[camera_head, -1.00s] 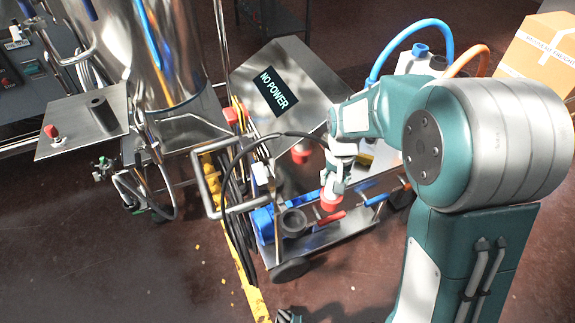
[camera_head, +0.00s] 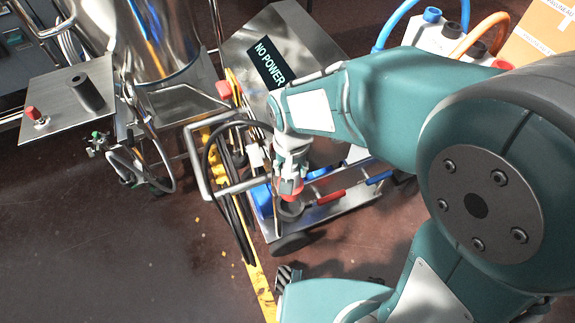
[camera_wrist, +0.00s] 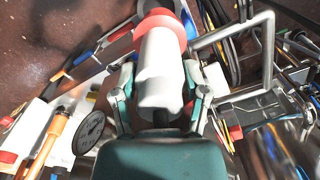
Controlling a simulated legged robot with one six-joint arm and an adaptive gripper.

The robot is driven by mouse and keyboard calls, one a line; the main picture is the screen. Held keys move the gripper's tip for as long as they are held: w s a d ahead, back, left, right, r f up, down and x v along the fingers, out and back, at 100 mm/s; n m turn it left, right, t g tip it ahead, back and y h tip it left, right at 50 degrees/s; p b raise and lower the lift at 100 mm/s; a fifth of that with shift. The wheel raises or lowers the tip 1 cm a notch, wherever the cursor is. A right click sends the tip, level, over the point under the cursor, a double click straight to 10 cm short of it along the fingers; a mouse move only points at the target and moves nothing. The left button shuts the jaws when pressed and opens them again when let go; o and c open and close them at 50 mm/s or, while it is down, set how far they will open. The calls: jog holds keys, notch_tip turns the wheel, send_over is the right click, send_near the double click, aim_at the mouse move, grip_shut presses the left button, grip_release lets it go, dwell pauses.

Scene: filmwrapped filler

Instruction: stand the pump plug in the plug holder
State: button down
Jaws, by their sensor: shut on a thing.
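The pump plug has a white body (camera_wrist: 160,75) and a red collar (camera_wrist: 163,22). My gripper (camera_wrist: 160,98) is shut around the white body in the wrist view. In the head view my gripper (camera_head: 291,165) points down, and the plug's red collar (camera_head: 291,188) shows below it. The plug holder, a dark grey round cup (camera_head: 291,213), sits at the left end of the cart, directly under the collar in the picture. The plug looks roughly upright over the cup. I cannot tell whether its lower end is inside the cup, as the collar and gripper cover the opening.
The cart carries a NO POWER screen (camera_head: 269,62) and a bent metal handle (camera_head: 197,170) left of the holder. A black cable (camera_head: 212,150) loops there. Red (camera_head: 330,197) and blue (camera_head: 379,177) handles lie to the right. A white socket box (camera_head: 436,37) stands behind my arm.

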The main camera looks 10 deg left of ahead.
jog(key=shift+d+f, duration=0.25)
jog(key=shift+f, duration=0.2)
jog(key=shift+a+f, duration=0.2)
jog(key=shift+f, duration=0.35)
jog(key=shift+a+f, duration=0.2)
jog(key=shift+f, duration=0.35)
jog(key=shift+d+f, duration=0.3)
jog(key=shift+f, duration=0.5)
jog(key=shift+a+f, duration=0.2)
jog(key=shift+f, duration=2)
jog(key=shift+d+f, duration=0.1)
jog(key=shift+f, duration=0.2)
grip_release()
